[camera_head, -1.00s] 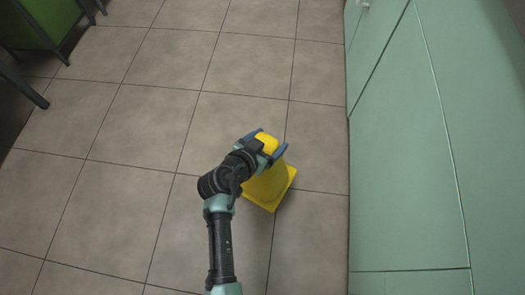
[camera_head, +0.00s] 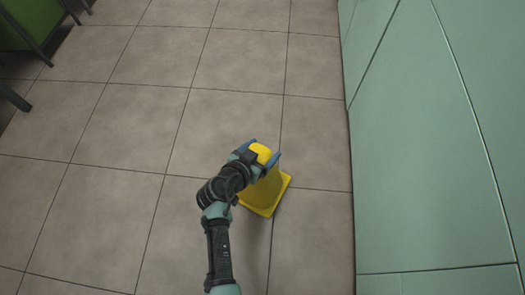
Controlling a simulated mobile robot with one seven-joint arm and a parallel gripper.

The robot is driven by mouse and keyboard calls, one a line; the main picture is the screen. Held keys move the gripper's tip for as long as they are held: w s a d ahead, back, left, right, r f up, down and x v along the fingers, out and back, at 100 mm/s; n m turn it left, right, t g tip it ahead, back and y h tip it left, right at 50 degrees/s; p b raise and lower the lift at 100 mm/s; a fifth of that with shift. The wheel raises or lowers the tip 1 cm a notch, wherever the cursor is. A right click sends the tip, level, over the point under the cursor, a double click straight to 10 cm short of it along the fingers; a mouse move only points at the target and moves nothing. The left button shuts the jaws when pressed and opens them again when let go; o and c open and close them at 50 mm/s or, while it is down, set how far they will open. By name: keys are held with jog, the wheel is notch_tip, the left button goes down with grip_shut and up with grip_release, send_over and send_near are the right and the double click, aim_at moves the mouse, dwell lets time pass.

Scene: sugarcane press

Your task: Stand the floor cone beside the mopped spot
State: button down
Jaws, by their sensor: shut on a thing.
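The yellow floor cone (camera_head: 268,193) is right of centre in the head view, with its square base low and its rounded top up. My gripper (camera_head: 262,155) is shut on the cone near its top, with a blue finger on either side. The arm and gripper hide part of the cone's left side. I cannot tell whether the base touches the floor. No wet or mopped spot can be made out on the visible tiles.
Pale green cabinets (camera_head: 430,150) line the right side, a short way from the cone. Green furniture with dark legs (camera_head: 25,35) stands at the upper left. The tiled floor (camera_head: 140,120) between them is clear.

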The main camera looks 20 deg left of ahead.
grip_release()
jog(key=shift+f, duration=0.1)
jog(key=shift+s+r, duration=0.2)
jog(key=shift+r, duration=0.15)
jog(key=p+v, duration=0.6)
jog(key=v, duration=0.5)
jog(key=shift+s, duration=0.2)
